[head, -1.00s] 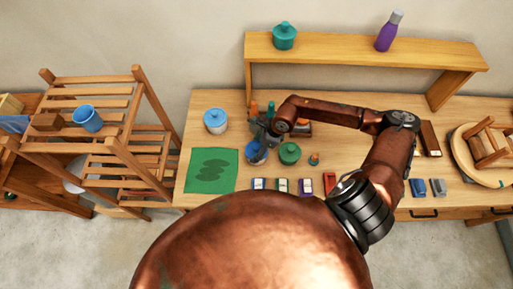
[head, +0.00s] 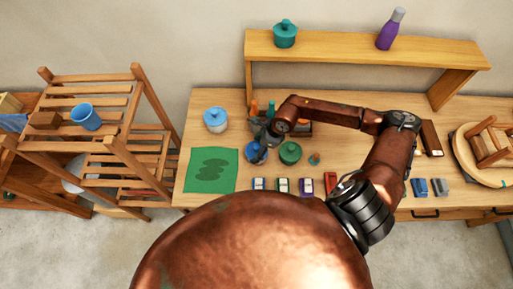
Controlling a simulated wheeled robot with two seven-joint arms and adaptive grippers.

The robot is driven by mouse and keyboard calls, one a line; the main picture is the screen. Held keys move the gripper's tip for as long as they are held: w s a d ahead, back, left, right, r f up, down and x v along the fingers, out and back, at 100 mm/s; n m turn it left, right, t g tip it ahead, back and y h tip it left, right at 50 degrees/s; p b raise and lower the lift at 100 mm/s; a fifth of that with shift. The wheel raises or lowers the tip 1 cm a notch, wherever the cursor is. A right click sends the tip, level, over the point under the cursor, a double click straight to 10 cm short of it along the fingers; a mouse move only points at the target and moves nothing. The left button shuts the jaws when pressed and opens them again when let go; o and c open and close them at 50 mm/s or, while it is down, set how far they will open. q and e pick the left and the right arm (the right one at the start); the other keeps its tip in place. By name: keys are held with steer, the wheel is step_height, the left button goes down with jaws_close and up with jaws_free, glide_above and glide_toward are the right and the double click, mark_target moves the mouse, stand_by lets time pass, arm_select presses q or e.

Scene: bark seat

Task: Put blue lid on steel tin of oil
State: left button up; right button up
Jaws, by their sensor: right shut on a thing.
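My right gripper (head: 264,141) reaches in over the table from the right, left of the green pot. It is shut on the blue lid (head: 256,154), which shows just below the fingers. The gripper partly hides the lid. I cannot make out the steel tin clearly, nor tell whether the lid touches anything below it. My left gripper is not in view.
A pale jar with a blue top (head: 215,120) stands left of the gripper, behind a green mat (head: 222,180). A green lidded pot (head: 290,153) is close on the right. Several toy cars (head: 282,185) line the front edge. A raised shelf (head: 350,50) spans the back.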

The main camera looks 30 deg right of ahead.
steer(key=shift+f, duration=0.15)
steer(key=o, duration=1.1)
steer(key=shift+o, duration=0.6)
steer(key=shift+o, duration=0.7)
steer(key=shift+r+p, duration=1.75)
steer(key=shift+r, duration=1.8)
